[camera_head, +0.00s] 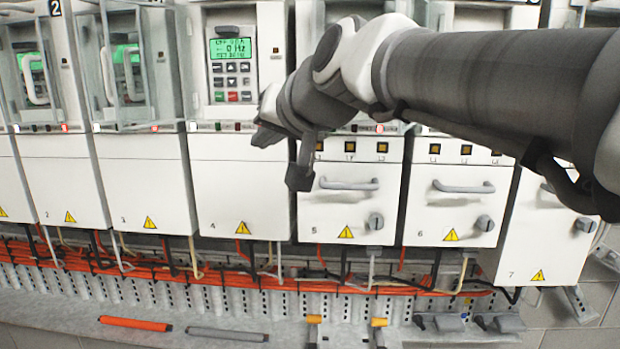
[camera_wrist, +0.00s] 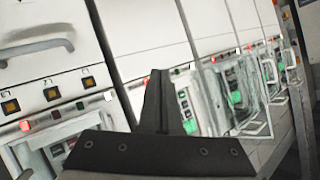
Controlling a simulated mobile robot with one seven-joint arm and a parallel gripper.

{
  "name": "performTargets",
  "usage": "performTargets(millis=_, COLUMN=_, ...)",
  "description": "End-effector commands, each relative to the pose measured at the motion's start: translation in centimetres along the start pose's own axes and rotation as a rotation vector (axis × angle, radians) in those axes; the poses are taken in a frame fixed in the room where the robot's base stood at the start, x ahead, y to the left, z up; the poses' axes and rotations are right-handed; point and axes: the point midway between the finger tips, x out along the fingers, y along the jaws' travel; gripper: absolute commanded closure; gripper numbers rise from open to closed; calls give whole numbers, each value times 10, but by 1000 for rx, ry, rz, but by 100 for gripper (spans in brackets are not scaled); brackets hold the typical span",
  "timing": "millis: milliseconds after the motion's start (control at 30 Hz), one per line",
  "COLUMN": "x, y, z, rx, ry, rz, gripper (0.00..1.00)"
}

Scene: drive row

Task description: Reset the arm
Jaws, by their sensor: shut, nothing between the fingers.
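My gripper (camera_head: 281,158) hangs in front of the lower panels of cabinets 4 and 5 in the head view, with my arm reaching in from the right. In the wrist view its dark fingers (camera_wrist: 162,100) are together with nothing between them. Cabinet 4 (camera_head: 240,195) has a keypad with a green display (camera_head: 231,48) in its upper part. Cabinet 5 (camera_head: 335,213) has a grey handle (camera_head: 349,184) and a rotary knob (camera_head: 375,221). My gripper appears apart from the handle. My arm hides the upper part of cabinets 5 and 6.
Cabinet 6 (camera_head: 451,213) and cabinet 7 (camera_head: 540,245) stand to the right. Clear covers (camera_head: 125,65) stick out at the left; they also show in the wrist view (camera_wrist: 255,95). Orange cables (camera_head: 130,259) run below. An orange bar (camera_head: 134,323) and a grey bar (camera_head: 227,334) lie on the ledge.

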Motion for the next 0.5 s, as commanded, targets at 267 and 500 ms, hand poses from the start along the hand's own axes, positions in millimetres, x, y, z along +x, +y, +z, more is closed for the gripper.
performTargets(millis=267, x=-76, y=136, z=145, rx=-57, ry=-258, rz=325, gripper=100)
performTargets(millis=500, x=-130, y=202, z=250, rx=-51, ry=-448, rz=496, gripper=100)
